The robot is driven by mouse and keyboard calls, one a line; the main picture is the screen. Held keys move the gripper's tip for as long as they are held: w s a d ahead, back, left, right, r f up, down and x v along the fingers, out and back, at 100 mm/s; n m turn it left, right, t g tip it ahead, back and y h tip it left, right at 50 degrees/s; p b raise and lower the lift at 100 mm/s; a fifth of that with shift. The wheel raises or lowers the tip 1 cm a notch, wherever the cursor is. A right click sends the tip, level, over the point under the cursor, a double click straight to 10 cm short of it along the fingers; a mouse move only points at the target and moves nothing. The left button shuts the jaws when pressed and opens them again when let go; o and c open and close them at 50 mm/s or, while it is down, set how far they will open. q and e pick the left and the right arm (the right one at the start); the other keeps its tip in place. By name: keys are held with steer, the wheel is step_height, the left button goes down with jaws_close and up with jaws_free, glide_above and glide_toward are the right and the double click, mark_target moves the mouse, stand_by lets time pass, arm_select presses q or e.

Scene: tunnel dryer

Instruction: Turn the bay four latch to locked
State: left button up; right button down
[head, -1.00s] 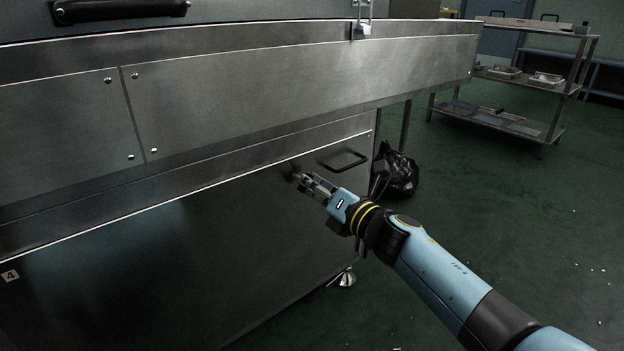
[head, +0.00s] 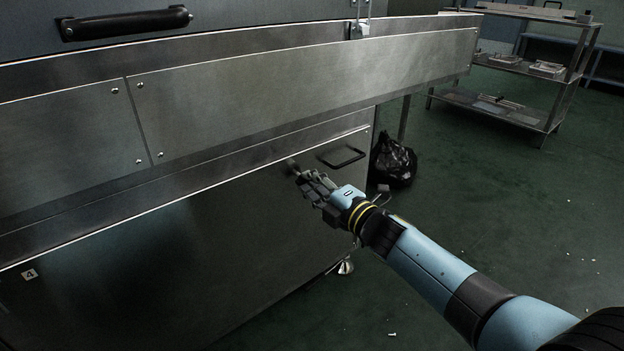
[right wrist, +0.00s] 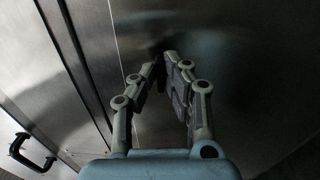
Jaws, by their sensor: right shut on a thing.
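The bay four panel (head: 130,262) is a dark metal front with a small "4" label (head: 29,274) at its lower left. The latch (head: 291,164) is a small dark piece near the panel's upper right. My right gripper (head: 302,177) reaches it from the lower right, and its fingers are closed on the latch. In the right wrist view, the fingertips (right wrist: 162,62) meet at the dark latch, mostly hidden between them. I cannot read whether the latch points to locked. My left gripper is in neither view.
A steel ledge (head: 300,85) juts out above. A black bag (head: 394,160) lies on the floor beyond. A steel cart (head: 515,75) stands at the back right.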

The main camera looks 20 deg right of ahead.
steer(key=shift+m, duration=0.3)
steer(key=c, duration=1.4)
jaws_free()
steer(key=shift+d, duration=0.1)
steer(key=v, duration=1.2)
